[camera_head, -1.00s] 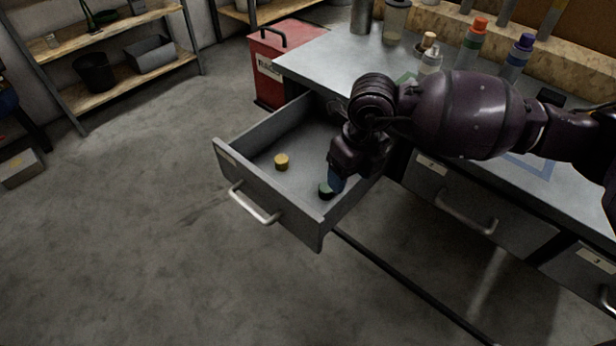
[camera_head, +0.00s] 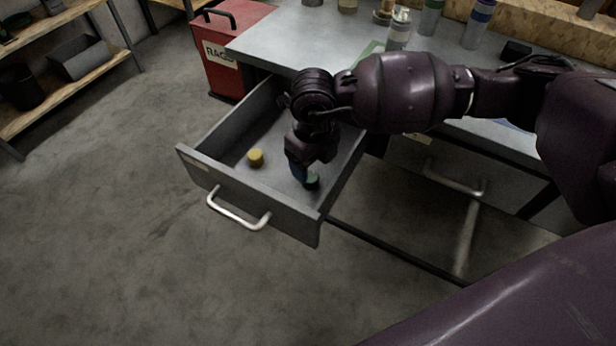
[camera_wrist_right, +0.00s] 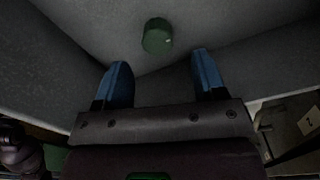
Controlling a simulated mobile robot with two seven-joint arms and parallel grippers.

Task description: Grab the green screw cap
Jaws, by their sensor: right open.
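The green screw cap (camera_head: 312,179) lies on the floor of the open drawer (camera_head: 226,178), near its front right corner. It also shows in the right wrist view (camera_wrist_right: 157,37), ahead of the fingers and centred a little right of the gap's left finger. My right gripper (camera_head: 300,172) reaches down into the drawer beside the cap. In the right wrist view its blue fingers (camera_wrist_right: 161,80) are spread apart with nothing between them. The cap looks clear of both fingers. My left gripper is not in view.
A yellow cap (camera_head: 256,157) lies in the drawer, left of the green one. The drawer walls stand close around my right gripper. The workbench (camera_head: 290,42) holds several bottles at the back. A red rags bin (camera_head: 226,50) stands left of the bench.

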